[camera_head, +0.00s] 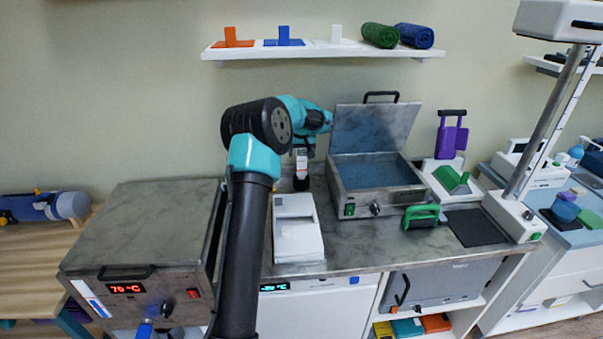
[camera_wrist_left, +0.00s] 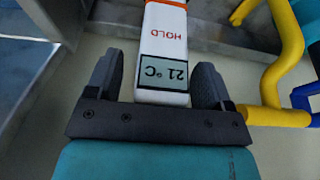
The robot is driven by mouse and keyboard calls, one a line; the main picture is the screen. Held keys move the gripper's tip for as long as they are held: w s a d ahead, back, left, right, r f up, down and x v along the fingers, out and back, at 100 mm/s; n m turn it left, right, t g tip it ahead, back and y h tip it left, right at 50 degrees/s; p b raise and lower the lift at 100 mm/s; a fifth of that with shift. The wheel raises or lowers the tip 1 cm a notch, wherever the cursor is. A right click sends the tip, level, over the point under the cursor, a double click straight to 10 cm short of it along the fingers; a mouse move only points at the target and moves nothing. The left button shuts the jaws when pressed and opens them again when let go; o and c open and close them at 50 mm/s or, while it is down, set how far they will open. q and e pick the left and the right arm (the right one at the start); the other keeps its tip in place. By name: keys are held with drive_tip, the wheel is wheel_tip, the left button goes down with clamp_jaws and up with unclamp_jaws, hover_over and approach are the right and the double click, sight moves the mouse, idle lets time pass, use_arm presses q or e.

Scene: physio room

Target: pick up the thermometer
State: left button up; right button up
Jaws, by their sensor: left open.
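The thermometer (camera_wrist_left: 165,45) is white, with red HOLD lettering, a grey display reading 21 °C and an orange band at the top edge of the left wrist view. My left gripper (camera_wrist_left: 154,88) is open, with one dark finger on each side of the thermometer's display end. A gap shows on both sides, so the fingers do not look closed on it. In the head view, my left gripper (camera_head: 301,182) is low over the back of the metal counter, behind the white box. My right gripper is not in view.
A white box (camera_head: 297,228) stands in front of the gripper. An open metal bath (camera_head: 375,199) is to its right, a closed heater (camera_head: 140,224) to its left. A yellow tube (camera_wrist_left: 287,60) runs close to the right finger. A green-handled item (camera_head: 421,216) lies farther right.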

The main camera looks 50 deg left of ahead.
use_arm(q)
drive_tip(key=c, duration=1.3)
drive_tip(key=shift+r, duration=0.15)
wheel_tip(320, 180, up, 10)
drive_tip(key=shift+f, duration=0.15)
idle(0.5)
